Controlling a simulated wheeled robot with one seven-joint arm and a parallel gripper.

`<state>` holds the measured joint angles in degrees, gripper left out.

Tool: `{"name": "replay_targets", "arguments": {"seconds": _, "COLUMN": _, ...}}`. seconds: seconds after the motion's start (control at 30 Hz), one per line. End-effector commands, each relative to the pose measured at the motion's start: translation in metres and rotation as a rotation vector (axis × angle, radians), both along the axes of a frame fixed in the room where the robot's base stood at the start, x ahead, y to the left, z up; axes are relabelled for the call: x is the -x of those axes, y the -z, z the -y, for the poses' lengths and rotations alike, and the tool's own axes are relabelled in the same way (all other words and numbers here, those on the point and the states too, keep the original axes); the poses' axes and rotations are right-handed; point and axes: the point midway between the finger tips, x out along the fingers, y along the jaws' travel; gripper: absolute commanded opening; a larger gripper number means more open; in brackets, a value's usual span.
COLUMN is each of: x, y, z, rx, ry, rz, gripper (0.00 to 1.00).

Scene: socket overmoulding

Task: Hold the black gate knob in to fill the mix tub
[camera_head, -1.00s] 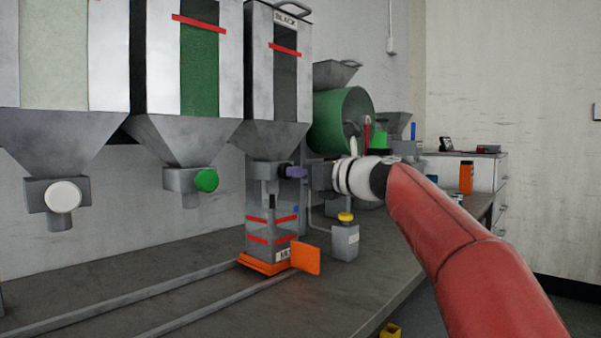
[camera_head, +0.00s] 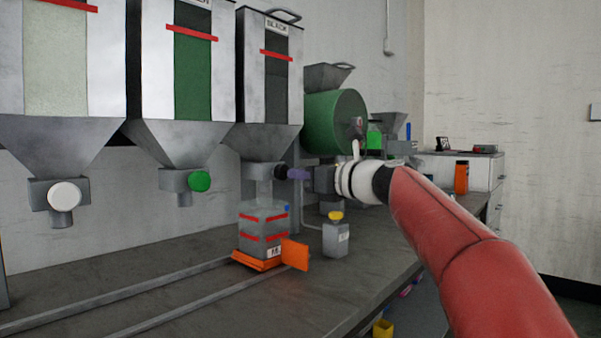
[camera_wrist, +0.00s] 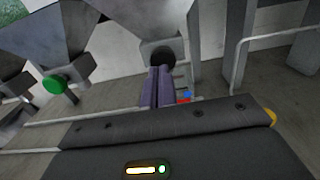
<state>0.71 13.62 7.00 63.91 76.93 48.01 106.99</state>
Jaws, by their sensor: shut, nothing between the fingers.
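The black gate knob (camera_head: 281,172) sticks out from the outlet under the hopper marked BLACK (camera_head: 270,85). My gripper (camera_head: 296,174) is shut and empty, with its purple fingers pointing at the knob from the right. The fingertips are at or very near the knob face; I cannot tell whether they touch. In the wrist view the round dark knob (camera_wrist: 158,54) shows just beyond the fingertips (camera_wrist: 157,70). The mix tub (camera_head: 263,225), clear grey with red bands, stands on an orange base below the outlet. No dark stream shows between outlet and tub. Its fill level is unclear.
A green knob (camera_head: 200,181) and a white knob (camera_head: 64,195) sit on the hoppers to the left. A small bottle with a yellow cap (camera_head: 336,236) stands right of the tub. An orange flag (camera_head: 295,254) juts from the tub base. Rails (camera_head: 190,300) run left along the bench.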

Motion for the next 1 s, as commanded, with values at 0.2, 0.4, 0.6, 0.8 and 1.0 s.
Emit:
{"name": "replay_targets", "arguments": {"seconds": 0.2, "x": 0.018, "y": 0.001, "z": 0.027, "rx": 0.001, "ry": 0.007, "rz": 0.002, "gripper": 0.00}}
{"name": "replay_targets", "arguments": {"seconds": 0.4, "x": 0.039, "y": 0.000, "z": 0.054, "rx": 0.001, "ry": 0.008, "rz": 0.002, "gripper": 0.00}}
{"name": "replay_targets", "arguments": {"seconds": 0.6, "x": 0.056, "y": 0.000, "z": 0.076, "rx": 0.001, "ry": 0.008, "rz": 0.002, "gripper": 0.00}}
{"name": "replay_targets", "arguments": {"seconds": 0.8, "x": 0.061, "y": 0.000, "z": 0.082, "rx": 0.001, "ry": 0.006, "rz": 0.002, "gripper": 0.00}}
{"name": "replay_targets", "arguments": {"seconds": 1.0, "x": 0.061, "y": 0.000, "z": 0.082, "rx": 0.001, "ry": 0.006, "rz": 0.002, "gripper": 0.00}}
